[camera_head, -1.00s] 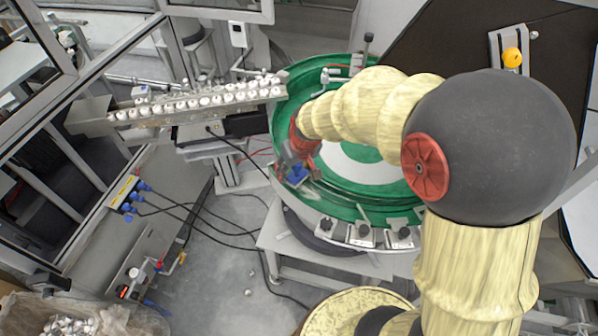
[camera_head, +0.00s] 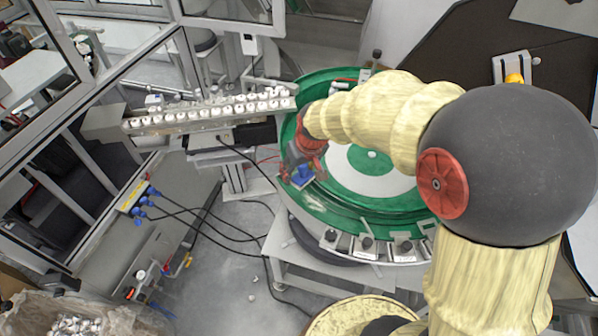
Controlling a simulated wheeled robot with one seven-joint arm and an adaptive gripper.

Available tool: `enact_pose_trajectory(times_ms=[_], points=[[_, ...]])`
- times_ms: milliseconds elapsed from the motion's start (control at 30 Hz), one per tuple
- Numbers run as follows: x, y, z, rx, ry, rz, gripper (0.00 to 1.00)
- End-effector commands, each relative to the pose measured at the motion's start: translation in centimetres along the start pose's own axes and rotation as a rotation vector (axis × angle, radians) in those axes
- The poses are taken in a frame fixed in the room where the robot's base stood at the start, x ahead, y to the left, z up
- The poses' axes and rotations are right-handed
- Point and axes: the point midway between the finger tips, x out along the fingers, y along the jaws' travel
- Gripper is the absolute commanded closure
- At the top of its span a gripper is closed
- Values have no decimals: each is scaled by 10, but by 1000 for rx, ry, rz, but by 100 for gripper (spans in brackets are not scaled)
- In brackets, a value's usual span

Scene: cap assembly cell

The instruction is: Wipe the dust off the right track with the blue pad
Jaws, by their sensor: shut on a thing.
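My gripper (camera_head: 299,160) is at the left side of the green bowl (camera_head: 345,208), shut on the blue pad (camera_head: 303,175). The pad is small and blue and hangs at the gripper's tip over the bowl's left rim area. I cannot tell whether it touches the green surface. A greyish smear (camera_head: 318,196) shows on the green track just below and right of the pad. The fingers are small and partly hidden by the red wrist part of my arm. My arm covers much of the bowl's right side.
A rail with several white caps (camera_head: 210,110) runs left from the bowl. Metal blocks with black knobs (camera_head: 367,246) line the bowl's front edge. Cables (camera_head: 205,215) lie on the floor at left. A box of caps (camera_head: 75,318) stands lower left.

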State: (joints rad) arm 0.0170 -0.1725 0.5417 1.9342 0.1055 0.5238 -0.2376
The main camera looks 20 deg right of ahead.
Motion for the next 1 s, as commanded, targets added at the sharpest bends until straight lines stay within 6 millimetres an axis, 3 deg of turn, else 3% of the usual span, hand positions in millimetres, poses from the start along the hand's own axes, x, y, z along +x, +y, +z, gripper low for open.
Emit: enact_pose_trajectory(times_ms=[100, 533, 833, 1000], points=[[-12, 0, -4, 0, 1, 0, 87], [-15, 0, -5, 0, -1, 0, 87], [-38, 0, -13, 0, 1, 0, 87], [-42, 0, -14, 0, -1, 0, 87]])
